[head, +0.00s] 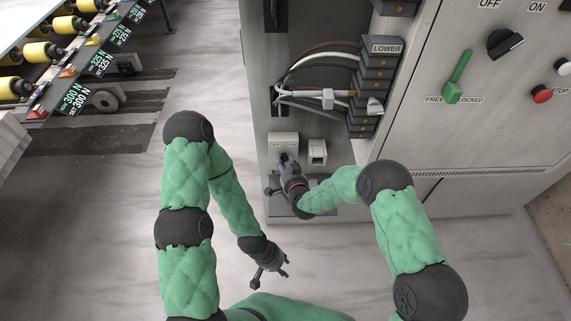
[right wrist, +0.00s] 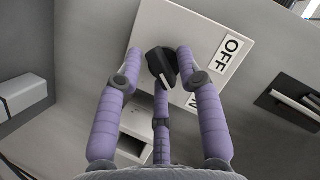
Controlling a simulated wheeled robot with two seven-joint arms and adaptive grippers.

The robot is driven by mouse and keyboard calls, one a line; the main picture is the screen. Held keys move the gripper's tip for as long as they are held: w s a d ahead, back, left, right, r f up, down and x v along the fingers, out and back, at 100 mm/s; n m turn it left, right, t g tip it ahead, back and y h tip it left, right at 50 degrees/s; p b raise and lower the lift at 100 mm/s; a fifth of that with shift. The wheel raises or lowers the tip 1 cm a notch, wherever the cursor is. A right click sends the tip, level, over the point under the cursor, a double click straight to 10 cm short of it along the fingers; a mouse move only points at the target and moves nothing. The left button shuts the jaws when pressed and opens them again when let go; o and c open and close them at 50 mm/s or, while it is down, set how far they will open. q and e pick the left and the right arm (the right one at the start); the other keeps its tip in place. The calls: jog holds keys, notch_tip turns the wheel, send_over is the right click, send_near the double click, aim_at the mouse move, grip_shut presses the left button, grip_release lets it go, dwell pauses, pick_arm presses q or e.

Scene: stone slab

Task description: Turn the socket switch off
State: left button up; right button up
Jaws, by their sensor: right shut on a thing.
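The socket switch is a black knob (right wrist: 160,62) on a pale square plate (right wrist: 190,22) in the right wrist view. An OFF label (right wrist: 231,53) is beside it, and a second label is mostly hidden by a finger, with only an N showing. My right gripper (right wrist: 160,54) has its purple fingers shut around the knob. In the head view the right gripper (head: 283,159) is at the pale socket box (head: 283,139) low in the cabinet, and hides the knob. My left gripper (head: 284,265) hangs over the floor, away from the cabinet; its finger opening is too small to tell.
A second pale box (head: 317,150) stands just right of the socket box. Cables (head: 318,62) and grey blocks (head: 376,75) are above. The cabinet door at right has a green lever (head: 457,78) and a black knob (head: 505,42).

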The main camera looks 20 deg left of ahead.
jog(key=shift+s+f+n+h, duration=0.1)
jog(key=shift+n+h, duration=0.2)
jog(key=shift+n, duration=0.1)
jog(key=shift+n+h+p, duration=0.5)
jog(key=shift+n+h, duration=0.1)
jog(key=shift+n, duration=0.3)
jog(key=shift+c, duration=0.2)
jog(key=shift+n+h, duration=0.3)
jog(key=shift+n, duration=0.1)
jog(key=shift+s+n+h+p, duration=0.1)
jog(key=shift+n+h+p, duration=0.8)
jog(key=shift+n, duration=0.4)
jog(key=shift+a+n+t+h+p, duration=0.1)
jog(key=shift+n+t+h+p, duration=0.4)
jog(key=shift+n+h, duration=0.65)
jog(key=shift+n+t, duration=0.3)
jog(key=shift+n, duration=0.45)
jog(key=shift+w+a+r+n+h, duration=0.1)
jog(key=shift+w+r+n+h, duration=0.15)
jog(key=shift+r+n, duration=0.1)
dwell(1.6)
